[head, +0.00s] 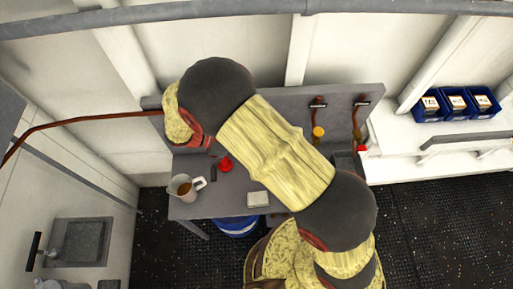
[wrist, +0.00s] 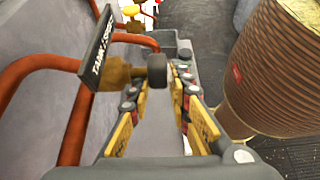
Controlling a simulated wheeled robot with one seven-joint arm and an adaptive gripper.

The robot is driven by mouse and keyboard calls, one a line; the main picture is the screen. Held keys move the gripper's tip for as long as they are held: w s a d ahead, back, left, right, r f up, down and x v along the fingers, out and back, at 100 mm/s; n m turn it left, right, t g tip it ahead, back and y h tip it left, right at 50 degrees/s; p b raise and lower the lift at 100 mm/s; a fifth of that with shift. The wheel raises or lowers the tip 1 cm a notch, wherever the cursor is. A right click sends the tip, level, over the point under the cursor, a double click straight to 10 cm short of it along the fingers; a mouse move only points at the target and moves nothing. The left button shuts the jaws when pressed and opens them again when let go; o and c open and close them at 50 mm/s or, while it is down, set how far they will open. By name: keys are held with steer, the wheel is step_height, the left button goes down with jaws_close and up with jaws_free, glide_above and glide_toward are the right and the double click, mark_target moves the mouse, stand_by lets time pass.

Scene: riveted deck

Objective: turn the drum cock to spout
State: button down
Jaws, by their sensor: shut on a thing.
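The drum cock (wrist: 117,73) shows in the wrist view as a brass body on copper-coloured pipes, with a dark rounded handle end (wrist: 157,68) to its right. A dark label plate (wrist: 98,50) beside it reads TANK and what looks like SPOUT, tilted in this view. My gripper (wrist: 168,82) is shut on the handle end, its yellow-and-black fingers reaching it from below in the picture. The exact finger contact is partly hidden. In the head view my arm covers the gripper and this cock.
A jug of brown liquid (head: 184,188), a red knob (head: 226,163) and a white pad (head: 258,199) are on the grey bench (head: 205,207). A blue drum (head: 236,226) stands below. Cocks with yellow (head: 318,132) and red (head: 361,148) parts are right of my arm.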

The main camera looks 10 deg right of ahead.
steer(key=h+b, duration=0.1)
steer(key=f+h+b, duration=0.1)
steer(key=h, duration=0.1)
steer(key=shift+d+h+b, duration=0.15)
steer(key=shift+h+b, duration=0.45)
steer(key=shift+h, duration=0.8)
steer(key=c, duration=1.9)
jaws_free()
steer(key=shift+w+a, duration=0.2)
steer(key=shift+a, duration=5.75)
